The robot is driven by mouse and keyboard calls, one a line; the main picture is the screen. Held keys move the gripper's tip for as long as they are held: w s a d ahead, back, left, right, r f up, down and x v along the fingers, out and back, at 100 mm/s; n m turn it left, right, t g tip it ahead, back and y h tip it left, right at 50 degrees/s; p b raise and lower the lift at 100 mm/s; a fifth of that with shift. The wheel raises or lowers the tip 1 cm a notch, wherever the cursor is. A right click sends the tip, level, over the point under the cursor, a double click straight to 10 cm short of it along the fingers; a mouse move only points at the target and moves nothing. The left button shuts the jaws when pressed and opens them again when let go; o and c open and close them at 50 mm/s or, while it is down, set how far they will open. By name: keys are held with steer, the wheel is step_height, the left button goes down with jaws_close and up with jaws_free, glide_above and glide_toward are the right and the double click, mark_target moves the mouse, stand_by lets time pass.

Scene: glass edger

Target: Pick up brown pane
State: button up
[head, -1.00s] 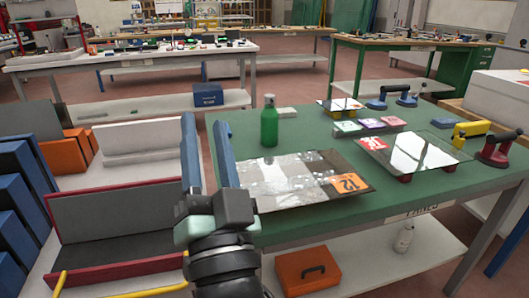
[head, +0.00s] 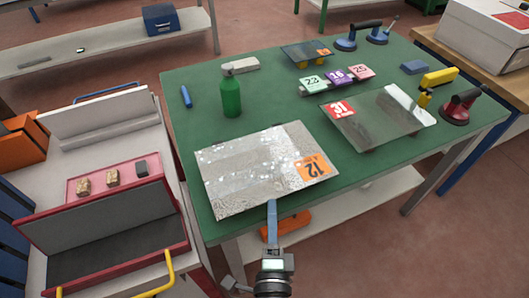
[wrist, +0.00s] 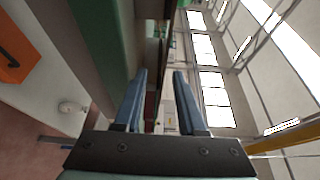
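A large textured grey pane (head: 245,175) with an orange "12" label lies near the front left of the green table (head: 190,112). A clear grey pane (head: 385,125) with a red "31" label sits raised on supports to its right. A small dark pane (head: 307,50) with an orange label lies at the back. None looks plainly brown. My gripper (head: 272,203) is at the table's front edge, its blue fingers reaching the front edge of the "12" pane in the head view. In the wrist view the fingers (wrist: 158,72) stand apart with nothing clearly held; contact cannot be told.
A green bottle (head: 231,95) stands behind the "12" pane. Numbered blocks (head: 338,77), red suction cup (head: 460,107) and blue suction cup (head: 346,40) are farther back and right. A red-edged rack (head: 105,215) stands left. An orange box (head: 295,220) is below the table.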

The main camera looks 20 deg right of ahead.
mark_target(271, 174)
steer(key=x, duration=0.5)
steer(key=shift+w, duration=0.1)
steer(key=shift+r+x, duration=0.15)
steer(key=shift+x, duration=1.15)
steer(key=shift+r+x, duration=0.15)
steer(key=shift+x, duration=1.15)
steer(key=shift+a, duration=0.1)
jaws_close()
steer(key=shift+r, duration=0.15)
